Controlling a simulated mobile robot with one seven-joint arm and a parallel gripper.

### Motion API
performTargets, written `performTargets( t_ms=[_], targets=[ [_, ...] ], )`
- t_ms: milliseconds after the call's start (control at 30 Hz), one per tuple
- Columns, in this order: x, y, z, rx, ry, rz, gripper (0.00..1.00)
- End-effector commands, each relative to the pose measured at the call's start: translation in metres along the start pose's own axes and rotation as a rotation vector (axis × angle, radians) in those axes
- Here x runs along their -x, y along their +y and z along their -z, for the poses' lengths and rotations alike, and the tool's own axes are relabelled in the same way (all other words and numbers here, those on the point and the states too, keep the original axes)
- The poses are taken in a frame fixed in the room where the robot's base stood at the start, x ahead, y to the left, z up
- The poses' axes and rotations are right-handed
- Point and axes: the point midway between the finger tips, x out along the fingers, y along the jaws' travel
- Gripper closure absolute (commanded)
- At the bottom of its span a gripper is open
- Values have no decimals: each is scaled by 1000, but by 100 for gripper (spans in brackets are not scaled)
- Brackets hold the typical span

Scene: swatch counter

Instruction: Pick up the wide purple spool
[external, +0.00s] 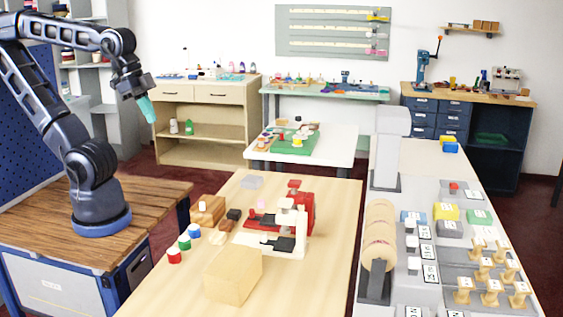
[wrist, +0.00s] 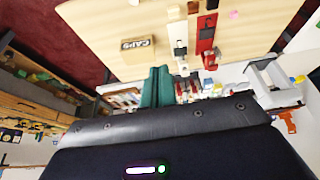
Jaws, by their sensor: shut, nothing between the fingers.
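I cannot make out a wide purple spool with certainty. A small pink-purple piece (external: 260,204) sits by the machines on the near wooden table, too small to identify. In the wrist view a faint pink patch (wrist: 234,14) lies on the tabletop near its edge. A row of small spools stands at the table's left side: red (external: 175,256), green (external: 184,242) and blue (external: 194,231). My gripper (external: 149,112) is raised in the air above and left of this table, far from the spools. Its teal fingers (wrist: 157,88) are shut together and empty.
A white machine (external: 288,232) and a red one (external: 306,205) stand mid-table. A pale block (external: 233,274) is at the front. A grey counter (external: 460,240) with wooden pegs is at right. Air around my gripper is clear.

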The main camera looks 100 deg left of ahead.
Motion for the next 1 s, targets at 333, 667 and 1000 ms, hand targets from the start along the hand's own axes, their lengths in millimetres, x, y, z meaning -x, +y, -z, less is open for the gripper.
performTargets(
  t_ms=[333, 667, 1000],
  targets=[
    [0, 0, 0, 0, 0, 0, 63],
    [0, 0, 0, 0, 0, 0, 39],
    [5, -21, 42, 84, -25, 24, 39]
  ],
)
